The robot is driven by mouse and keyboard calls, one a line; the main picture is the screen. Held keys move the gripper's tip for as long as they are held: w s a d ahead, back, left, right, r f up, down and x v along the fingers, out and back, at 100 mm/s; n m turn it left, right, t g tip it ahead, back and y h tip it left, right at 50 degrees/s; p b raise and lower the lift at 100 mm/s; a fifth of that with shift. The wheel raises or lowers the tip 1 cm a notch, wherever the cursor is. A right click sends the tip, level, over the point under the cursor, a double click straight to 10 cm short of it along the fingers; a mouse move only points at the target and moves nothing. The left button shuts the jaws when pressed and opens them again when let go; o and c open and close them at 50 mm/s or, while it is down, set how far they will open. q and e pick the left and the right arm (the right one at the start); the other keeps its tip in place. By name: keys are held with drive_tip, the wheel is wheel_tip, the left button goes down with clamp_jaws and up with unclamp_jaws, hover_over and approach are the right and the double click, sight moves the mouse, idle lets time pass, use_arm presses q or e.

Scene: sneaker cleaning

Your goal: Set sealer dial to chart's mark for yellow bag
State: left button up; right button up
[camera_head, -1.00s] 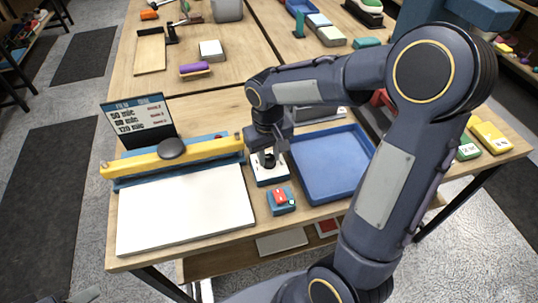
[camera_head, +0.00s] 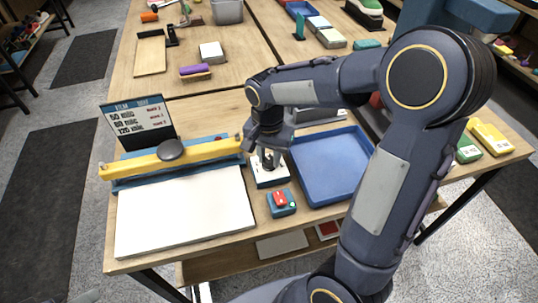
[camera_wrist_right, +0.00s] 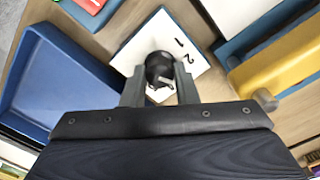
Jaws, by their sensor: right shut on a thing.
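The sealer dial is a black knob (camera_wrist_right: 159,69) on a white plate (camera_wrist_right: 135,48) with the marks 1 and 2 visible in the right wrist view; other marks are hidden. My right gripper (camera_wrist_right: 160,88) points down with its fingers shut on the knob. In the head view the right gripper (camera_head: 268,150) stands over the dial's blue and white box (camera_head: 272,181). The chart (camera_head: 137,119) stands behind the sealer with lines for 50, 80 and 120 mic and small red marks. The yellow bag is not clearly identifiable. My left gripper is not in view.
The sealer has a yellow bar (camera_head: 128,169) and a white plate (camera_head: 185,212) left of the dial. A blue tray (camera_head: 337,193) lies right of it. A blue block with a red top (camera_head: 281,202) sits in front. Yellow and green packs (camera_head: 490,138) lie at far right.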

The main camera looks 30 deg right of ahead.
sight(269, 159)
drive_tip(key=shift+m, duration=0.5)
drive_tip(key=o, duration=1)
wheel_tip(269, 159, up, 8)
drive_tip(key=shift+f+p, duration=0.1)
drive_tip(key=shift+p, duration=0.2)
